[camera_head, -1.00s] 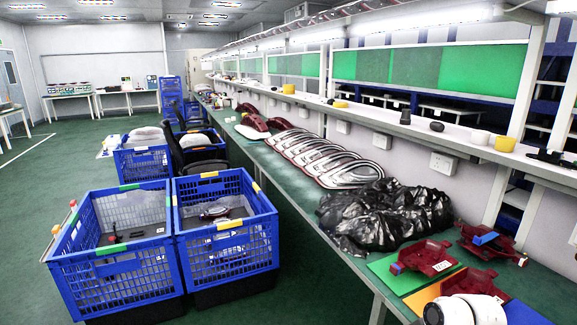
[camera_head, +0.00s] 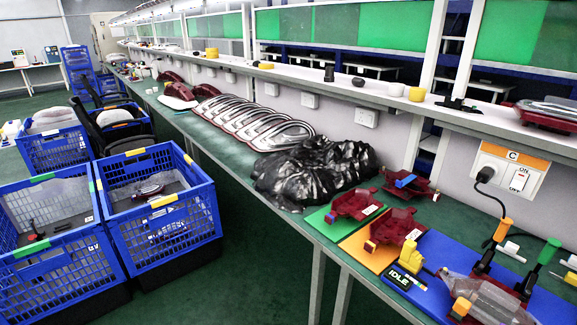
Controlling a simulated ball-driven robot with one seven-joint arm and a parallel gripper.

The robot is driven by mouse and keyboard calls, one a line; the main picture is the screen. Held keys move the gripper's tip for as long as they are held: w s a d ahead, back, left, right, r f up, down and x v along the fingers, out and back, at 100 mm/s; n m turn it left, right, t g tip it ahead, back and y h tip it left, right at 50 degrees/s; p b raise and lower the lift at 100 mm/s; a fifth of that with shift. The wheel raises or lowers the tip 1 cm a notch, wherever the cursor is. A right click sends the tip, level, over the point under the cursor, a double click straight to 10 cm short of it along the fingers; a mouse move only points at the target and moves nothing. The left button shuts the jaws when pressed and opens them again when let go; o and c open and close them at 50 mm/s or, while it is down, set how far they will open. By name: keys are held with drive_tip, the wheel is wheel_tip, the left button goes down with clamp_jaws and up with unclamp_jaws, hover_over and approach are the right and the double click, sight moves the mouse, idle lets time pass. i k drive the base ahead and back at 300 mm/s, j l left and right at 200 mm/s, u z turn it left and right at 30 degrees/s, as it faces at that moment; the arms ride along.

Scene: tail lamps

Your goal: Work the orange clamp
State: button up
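The orange clamp (camera_head: 502,232) stands at the right on the blue fixture board (camera_head: 436,258). Its orange handle points up and slightly right above a dark metal body. A clamp with a green handle (camera_head: 549,252) stands to its right. A small display reading IDLE (camera_head: 405,279) and a yellow block (camera_head: 410,253) are at the board's left. My gripper is not in view.
Red parts lie on a green plate (camera_head: 316,222) and an orange plate (camera_head: 357,251). Black plastic sheeting (camera_head: 312,170) and lamp housings lie farther along the bench. An outlet panel (camera_head: 513,168) is on the wall behind. Blue crates (camera_head: 160,222) stand left; a floor aisle lies between.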

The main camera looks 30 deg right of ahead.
sight(502, 229)
drive_tip(key=z, duration=1.1)
